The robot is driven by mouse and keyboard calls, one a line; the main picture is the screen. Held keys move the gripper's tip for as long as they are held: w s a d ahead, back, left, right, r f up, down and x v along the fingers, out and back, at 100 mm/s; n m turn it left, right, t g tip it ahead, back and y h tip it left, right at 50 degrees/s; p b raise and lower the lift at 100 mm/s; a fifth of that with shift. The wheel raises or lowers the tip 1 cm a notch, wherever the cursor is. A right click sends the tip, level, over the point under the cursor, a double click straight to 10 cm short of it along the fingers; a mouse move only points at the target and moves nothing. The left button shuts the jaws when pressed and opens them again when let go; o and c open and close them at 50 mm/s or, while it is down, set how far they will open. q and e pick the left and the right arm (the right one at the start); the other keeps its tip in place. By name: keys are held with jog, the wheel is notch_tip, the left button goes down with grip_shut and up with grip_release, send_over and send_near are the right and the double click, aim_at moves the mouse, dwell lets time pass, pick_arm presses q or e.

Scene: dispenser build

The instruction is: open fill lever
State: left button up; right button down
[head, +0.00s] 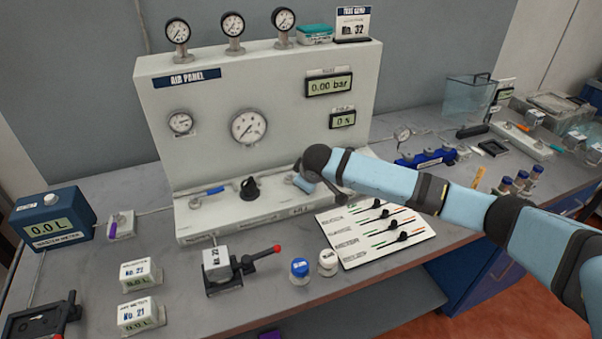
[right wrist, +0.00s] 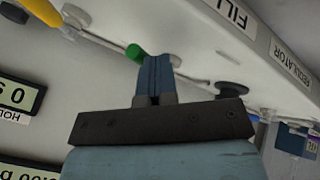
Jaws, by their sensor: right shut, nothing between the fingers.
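The air panel (head: 270,120) stands at the back of the bench. Its front ledge bears the FILL label (right wrist: 232,14). A green lever handle (right wrist: 134,52), apparently the fill lever, shows in the right wrist view right beside my fingertips. Its far part is hidden behind them. My right gripper (right wrist: 153,62) is shut and empty; I cannot tell whether it touches the green handle. In the head view my right gripper (head: 303,183) is low over the right part of the ledge, and my wrist hides the lever there. My left gripper is out of view.
A blue lever (head: 212,191) and a black regulator knob (head: 250,188) sit left on the ledge. A yellow handle (right wrist: 42,12) shows in the right wrist view. A white lever board (head: 375,232) lies below my right arm. A red-tipped clamp (head: 245,268) stands in front.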

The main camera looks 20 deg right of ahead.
jog(key=shift+w+d+r+n+y+p, duration=0.15)
jog(key=shift+d+n+y+p, duration=0.1)
jog(key=shift+d+n+p, duration=0.15)
jog(key=shift+w+d+r+n+y+p, duration=0.15)
jog(key=shift+d+n+y+p, duration=0.15)
jog(key=shift+n, duration=0.2)
jog(key=shift+w+d+f+n+y+p, duration=0.15)
jog(key=shift+d+n+y+p, duration=0.1)
jog(key=shift+n, duration=0.25)
jog(key=shift+w+d+n+y+p, duration=0.15)
jog(key=shift+d+n+y+p, duration=0.1)
jog(key=shift+n, duration=0.25)
jog(key=shift+w+d+n+y, duration=0.55)
jog(key=shift+w+n+y, duration=0.15)
jog(key=shift+n, duration=0.5)
jog(key=shift+w+d+f+g, duration=0.1)
jog(key=shift+w+d+g, duration=0.2)
jog(key=shift+w, duration=0.3)
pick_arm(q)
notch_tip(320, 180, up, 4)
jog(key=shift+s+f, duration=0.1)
pick_arm(e)
jog(key=shift+w+d, duration=0.15)
jog(key=shift+w, duration=0.05)
